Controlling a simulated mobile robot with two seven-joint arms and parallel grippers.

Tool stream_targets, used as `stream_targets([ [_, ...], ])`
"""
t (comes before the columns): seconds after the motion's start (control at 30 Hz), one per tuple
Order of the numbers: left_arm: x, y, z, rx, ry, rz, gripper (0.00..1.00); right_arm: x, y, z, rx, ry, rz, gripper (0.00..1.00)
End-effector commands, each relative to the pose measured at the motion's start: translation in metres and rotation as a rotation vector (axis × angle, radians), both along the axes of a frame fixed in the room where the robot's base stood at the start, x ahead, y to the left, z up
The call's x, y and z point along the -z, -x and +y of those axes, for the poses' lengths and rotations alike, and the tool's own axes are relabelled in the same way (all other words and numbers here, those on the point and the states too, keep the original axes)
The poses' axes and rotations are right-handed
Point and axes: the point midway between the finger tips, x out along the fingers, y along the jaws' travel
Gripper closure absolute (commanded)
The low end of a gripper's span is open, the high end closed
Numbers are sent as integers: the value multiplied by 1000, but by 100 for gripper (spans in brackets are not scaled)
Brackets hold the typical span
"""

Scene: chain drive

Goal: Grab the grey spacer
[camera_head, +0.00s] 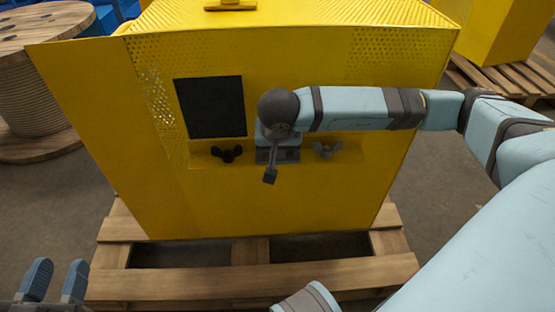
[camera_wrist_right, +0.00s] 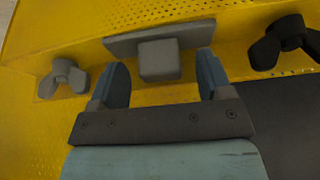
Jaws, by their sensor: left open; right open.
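The grey spacer (camera_wrist_right: 159,60) shows in the right wrist view as a square block in front of a wider grey plate, against the yellow housing. My right gripper (camera_wrist_right: 163,68) is open, with one blue finger on each side of the block and a gap on both sides. In the head view part of the grey spacer (camera_head: 292,155) shows below my right wrist, which hides the right fingers. My left gripper (camera_head: 53,281) is open and empty at the lower left, far from the housing.
A black wing nut (camera_head: 227,153) and a grey wing nut (camera_head: 327,149) flank the spacer on the yellow housing (camera_head: 290,205). A black square panel (camera_head: 210,107) is above. The housing stands on a wooden pallet (camera_head: 250,278). A cable reel (camera_head: 38,85) is at left.

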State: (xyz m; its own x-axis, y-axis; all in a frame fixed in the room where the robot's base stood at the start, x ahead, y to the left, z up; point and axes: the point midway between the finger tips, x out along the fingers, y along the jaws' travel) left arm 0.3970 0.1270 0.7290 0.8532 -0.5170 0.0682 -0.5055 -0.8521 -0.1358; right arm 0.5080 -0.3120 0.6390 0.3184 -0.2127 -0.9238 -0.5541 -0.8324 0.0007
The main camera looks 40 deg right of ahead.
Motion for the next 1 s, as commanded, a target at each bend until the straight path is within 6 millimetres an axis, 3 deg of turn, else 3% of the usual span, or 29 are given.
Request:
stream_targets([
  [0.03, -1, -2, 2, 1, -16, -27, 58, 7, -2, -1, 0, 0, 0, 28],
  [0.27, -12, -3, 4, 6, -29, -63, 58, 6, -2, -1, -2, -1, -1, 28],
  [0.53, -9, -1, 3, 4, -21, -48, 58, 6, -2, -1, -1, -1, 1, 85],
  [1.0, -15, -3, 1, 5, -2, -15, 58, -4, 1, 1, -1, 0, 0, 85],
])
